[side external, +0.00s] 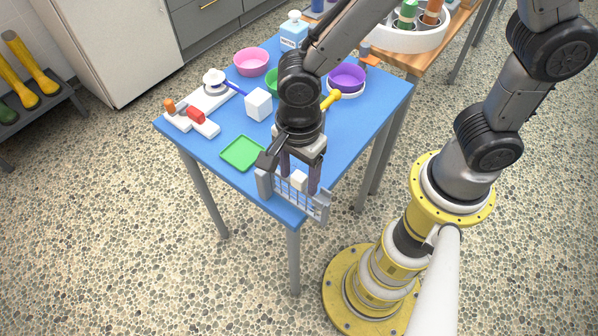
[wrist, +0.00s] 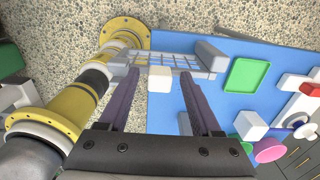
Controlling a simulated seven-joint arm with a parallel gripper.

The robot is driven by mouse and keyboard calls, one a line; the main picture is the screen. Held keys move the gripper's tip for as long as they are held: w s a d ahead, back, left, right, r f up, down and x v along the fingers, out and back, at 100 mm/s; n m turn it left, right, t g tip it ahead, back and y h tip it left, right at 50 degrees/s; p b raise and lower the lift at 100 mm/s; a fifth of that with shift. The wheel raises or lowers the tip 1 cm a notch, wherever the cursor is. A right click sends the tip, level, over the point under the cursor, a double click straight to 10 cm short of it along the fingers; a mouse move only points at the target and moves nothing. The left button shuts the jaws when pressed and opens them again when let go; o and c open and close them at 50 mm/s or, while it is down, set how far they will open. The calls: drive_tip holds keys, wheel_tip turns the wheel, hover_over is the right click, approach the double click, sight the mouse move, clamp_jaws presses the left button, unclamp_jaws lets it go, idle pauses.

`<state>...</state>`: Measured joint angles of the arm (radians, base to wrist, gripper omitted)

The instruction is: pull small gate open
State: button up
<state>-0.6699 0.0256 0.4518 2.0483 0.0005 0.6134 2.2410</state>
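The small grey gate (side external: 293,196) with a wire grid stands at the table's near corner, between two grey posts. It also shows in the wrist view (wrist: 172,62). A white block (wrist: 159,78), also in the side view (side external: 299,180), sits close to the grid on the table side; I cannot tell whether it is the gate's handle. My gripper (side external: 299,184) points down at the gate. In the wrist view my gripper (wrist: 158,73) is open, one finger on each side of the white block, with gaps showing.
The blue table (side external: 225,108) holds a green tray (side external: 240,153) near the gate, a white cube (side external: 258,104), a pink bowl (side external: 251,62) and a purple bowl (side external: 346,77). A yellow-handled thing (side external: 331,100) lies beside my gripper. Floor is clear beyond the near corner.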

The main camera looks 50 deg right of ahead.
wheel_tip(320, 180, up, 14)
idle(0.7)
drive_tip(key=shift+f, duration=0.1)
